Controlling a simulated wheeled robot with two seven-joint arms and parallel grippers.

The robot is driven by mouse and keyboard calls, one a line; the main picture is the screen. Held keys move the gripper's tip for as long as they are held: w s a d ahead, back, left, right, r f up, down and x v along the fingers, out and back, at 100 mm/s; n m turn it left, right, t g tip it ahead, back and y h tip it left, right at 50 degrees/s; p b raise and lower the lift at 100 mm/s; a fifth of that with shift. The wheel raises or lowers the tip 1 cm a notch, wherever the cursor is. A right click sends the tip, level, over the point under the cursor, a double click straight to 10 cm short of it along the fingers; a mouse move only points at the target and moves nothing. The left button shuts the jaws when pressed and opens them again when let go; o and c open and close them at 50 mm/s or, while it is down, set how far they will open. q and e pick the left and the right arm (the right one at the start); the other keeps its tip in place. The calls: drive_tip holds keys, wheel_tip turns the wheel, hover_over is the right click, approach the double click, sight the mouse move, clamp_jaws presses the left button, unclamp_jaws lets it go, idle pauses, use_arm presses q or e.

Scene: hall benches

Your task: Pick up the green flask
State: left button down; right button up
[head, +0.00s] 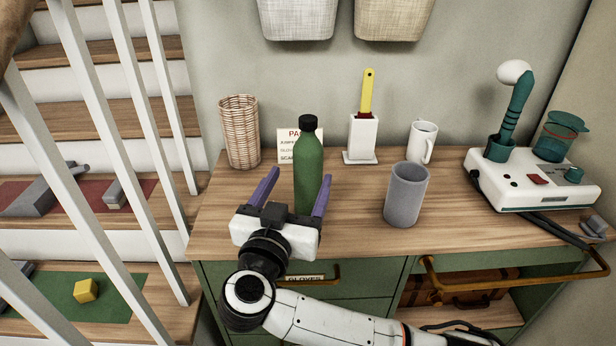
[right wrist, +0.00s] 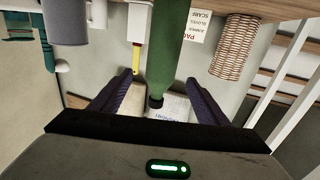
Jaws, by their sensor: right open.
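The green flask (head: 308,165) with a black cap stands upright on the wooden bench top (head: 350,225). My right gripper (head: 300,178) is open, its two purple fingers reaching from the front edge, one on each side of the flask. The right finger overlaps the flask's right edge in the head view, and the gripper hides its foot. In the right wrist view, which is upside down, the flask (right wrist: 166,50) shows between the spread fingers (right wrist: 158,82). I cannot tell whether either finger touches it. My left gripper is not in view.
A wicker basket (head: 240,130) stands left of the flask, a small sign (head: 288,146) behind it. To the right are a grey cup (head: 406,194), a white holder (head: 362,138) with a yellow-handled tool, a white mug (head: 421,142) and a white machine (head: 530,184). Stair balusters (head: 110,120) rise at left.

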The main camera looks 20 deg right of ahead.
sight(308, 159)
drive_tip(key=x, duration=0.8)
drive_tip(key=shift+w+f, duration=0.2)
drive_tip(key=shift+w, duration=0.05)
drive_tip(key=c, duration=1.3)
drive_tip(key=shift+r, duration=0.1)
drive_tip(key=shift+c, duration=0.9)
